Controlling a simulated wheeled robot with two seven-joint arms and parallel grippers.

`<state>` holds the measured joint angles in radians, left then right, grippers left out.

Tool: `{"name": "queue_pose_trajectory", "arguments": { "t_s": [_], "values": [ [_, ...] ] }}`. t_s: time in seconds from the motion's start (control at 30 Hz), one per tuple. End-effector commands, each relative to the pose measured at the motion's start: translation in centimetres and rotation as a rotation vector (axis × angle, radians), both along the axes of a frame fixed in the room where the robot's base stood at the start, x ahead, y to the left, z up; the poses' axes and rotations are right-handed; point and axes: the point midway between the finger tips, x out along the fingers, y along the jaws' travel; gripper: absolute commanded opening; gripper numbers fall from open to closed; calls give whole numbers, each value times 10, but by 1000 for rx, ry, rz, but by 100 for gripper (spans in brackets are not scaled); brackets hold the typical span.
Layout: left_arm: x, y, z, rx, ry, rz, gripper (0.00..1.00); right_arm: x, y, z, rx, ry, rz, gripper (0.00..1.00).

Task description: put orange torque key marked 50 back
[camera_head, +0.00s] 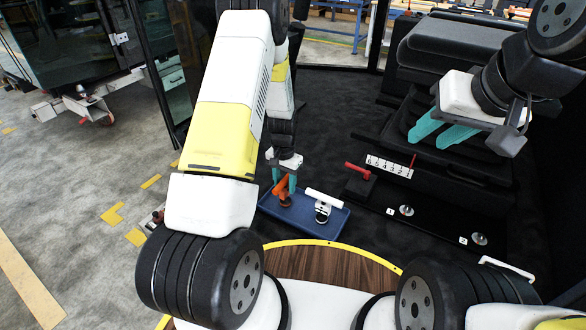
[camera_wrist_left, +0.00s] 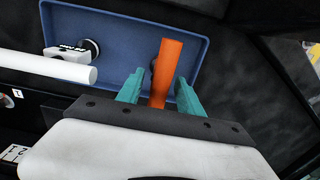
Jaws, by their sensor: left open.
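The orange torque key (camera_head: 283,192) is in the blue tray (camera_head: 333,226), its orange handle raised. In the left wrist view the orange handle (camera_wrist_left: 165,72) lies between the two teal fingers of my left gripper (camera_wrist_left: 158,92), with a gap on each side. In the head view my left gripper (camera_head: 285,184) is open around the handle. No 50 marking can be read. My right gripper (camera_head: 441,130) is open and empty, high at the right above the black seat area.
A white-handled key (camera_head: 323,197) stands in the tray right of the orange one. A red-handled key (camera_head: 357,170) stands by a white number strip (camera_head: 389,167) on a dark board. Metal discs (camera_head: 406,210) and (camera_head: 479,238) sit on the board's front part. Dark floor lies behind the tray.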

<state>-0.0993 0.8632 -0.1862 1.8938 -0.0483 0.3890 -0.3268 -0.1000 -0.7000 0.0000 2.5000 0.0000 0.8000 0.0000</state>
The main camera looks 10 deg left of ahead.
Motion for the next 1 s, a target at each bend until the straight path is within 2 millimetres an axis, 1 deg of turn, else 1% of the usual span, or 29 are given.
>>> {"name": "queue_pose_trajectory", "arguments": {
  "t_s": [0.03, 0.1, 0.3, 0.4, 0.57, 0.67, 0.77, 0.8, 0.87, 0.9, 0.97, 1.0],
  "values": [
    [1, 0, 12, 0, -4, -1, 43, 0, 0, 0, 0, 0, 0, 36],
    [1, 0, 28, 0, -4, -1, 43, 0, 0, 0, 0, 0, 0, 36],
    [0, 0, 69, 0, -4, 1, 43, 0, 0, 0, 0, 0, 0, 36],
    [0, 0, 84, 0, -3, 1, 43, 0, 0, 0, 0, 0, 0, 36],
    [0, 0, 98, -1, -3, 2, 43, 0, 0, 0, 0, 0, 0, 36],
    [-2, -1, 119, -12, -22, 15, 43, 0, 0, 0, 0, 0, 0, 36],
    [-9, -3, 157, -39, -65, 46, 43, 0, 0, 0, 0, 0, 0, 36],
    [-14, -4, 178, -52, -87, 61, 43, 0, 0, 0, 0, 0, 0, 36],
    [-25, -6, 209, -75, -123, 85, 43, 0, 0, 0, 0, 0, 0, 36],
    [-34, -7, 229, -90, -146, 100, 43, 0, 0, 0, 0, 0, 0, 36],
    [-49, -9, 257, -112, -179, 123, 43, 0, 0, 0, 0, 0, 0, 36],
    [-60, -10, 275, -127, -204, 137, 43, 0, 0, 0, 0, 0, 0, 36]
  ]
}}
